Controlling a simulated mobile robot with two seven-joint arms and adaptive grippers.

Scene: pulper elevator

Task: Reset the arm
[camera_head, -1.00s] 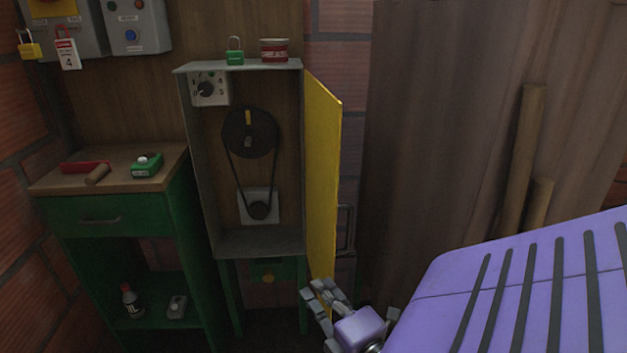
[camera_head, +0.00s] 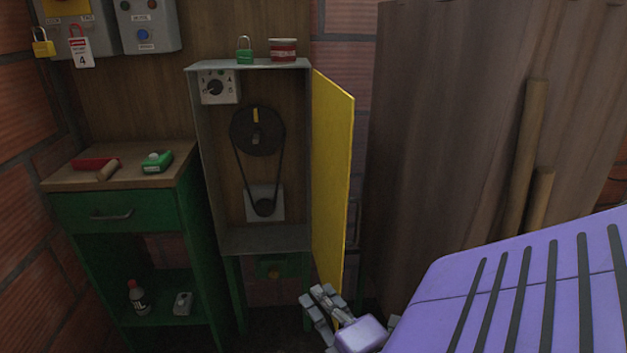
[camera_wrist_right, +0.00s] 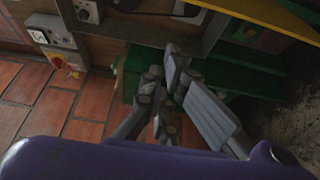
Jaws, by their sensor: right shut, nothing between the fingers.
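My right gripper (camera_head: 318,297) is low in the head view, at the bottom edge of the open yellow door (camera_head: 331,180), with its fingers shut and nothing between them. In the right wrist view its fingers (camera_wrist_right: 170,88) stand in front of green woodwork (camera_wrist_right: 150,62). I cannot tell whether the gripper touches the door. The grey cabinet (camera_head: 206,160) stands open and shows a black pulley and belt (camera_head: 257,131) and a dial (camera_head: 215,88). My left gripper is not in view.
A green workbench (camera_head: 125,215) stands at left with a red-and-wood tool (camera_head: 97,165) and a green device (camera_head: 157,161) on top. A green padlock (camera_head: 245,54) and a red tin (camera_head: 283,50) sit on the cabinet. Wooden boards (camera_head: 450,130) lean at right.

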